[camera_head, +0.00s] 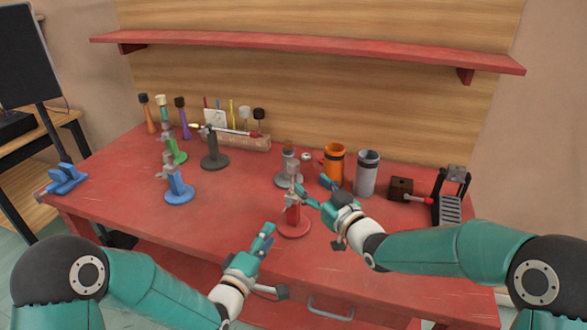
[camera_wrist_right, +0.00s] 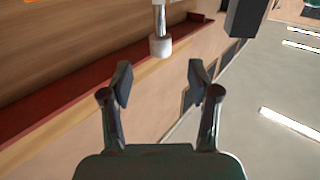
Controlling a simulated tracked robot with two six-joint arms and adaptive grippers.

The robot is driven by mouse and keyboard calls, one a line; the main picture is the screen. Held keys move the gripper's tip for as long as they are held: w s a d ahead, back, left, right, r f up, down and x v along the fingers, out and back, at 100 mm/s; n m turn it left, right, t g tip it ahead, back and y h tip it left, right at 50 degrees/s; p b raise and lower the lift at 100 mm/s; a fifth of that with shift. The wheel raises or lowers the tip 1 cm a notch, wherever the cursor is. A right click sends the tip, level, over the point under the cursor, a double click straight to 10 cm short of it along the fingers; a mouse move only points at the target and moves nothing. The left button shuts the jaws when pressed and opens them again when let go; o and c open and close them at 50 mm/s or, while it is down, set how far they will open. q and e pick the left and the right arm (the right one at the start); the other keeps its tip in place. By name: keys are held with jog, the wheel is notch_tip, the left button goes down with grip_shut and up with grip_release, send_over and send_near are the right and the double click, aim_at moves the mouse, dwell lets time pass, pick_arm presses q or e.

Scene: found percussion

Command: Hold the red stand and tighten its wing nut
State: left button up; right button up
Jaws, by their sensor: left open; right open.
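The red stand (camera_head: 294,229) stands upright near the front middle of the red table, with a round base and a short post. A small grey metal fitting (camera_head: 291,199) is at its top; the wing nut is too small to make out there. My right gripper (camera_head: 313,187) is open beside the stand's top, on its right. My left gripper (camera_head: 264,237) is open to the left of the stand and lower, apart from it. In the right wrist view my right gripper (camera_wrist_right: 160,82) is open, with nothing between its fingers; a metal rod with a pale end (camera_wrist_right: 160,46) lies beyond.
Behind the red stand is a grey stand (camera_head: 288,180). An orange cup (camera_head: 333,163) and a grey cup (camera_head: 367,173) stand at the back right. Blue (camera_head: 179,192), green (camera_head: 176,157) and dark (camera_head: 214,161) stands are on the left. The table (camera_head: 235,205) is clear left of the red stand.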

aim_at(285, 210)
jog(key=x, duration=0.9)
jog(key=shift+w+a, duration=0.15)
jog(key=shift+w, duration=0.1)
grip_shut()
dwell(0.8)
pick_arm(q)
jog(key=o, duration=0.5)
jog(key=shift+s, duration=0.1)
jog(key=m, duration=0.2)
jog(key=s+m, duration=0.1)
jog(key=shift+a, duration=0.25)
jog(key=shift+m, duration=0.3)
jog(key=x, duration=1.1)
jog(key=shift+w+d, duration=0.15)
jog(key=shift+w, duration=0.2)
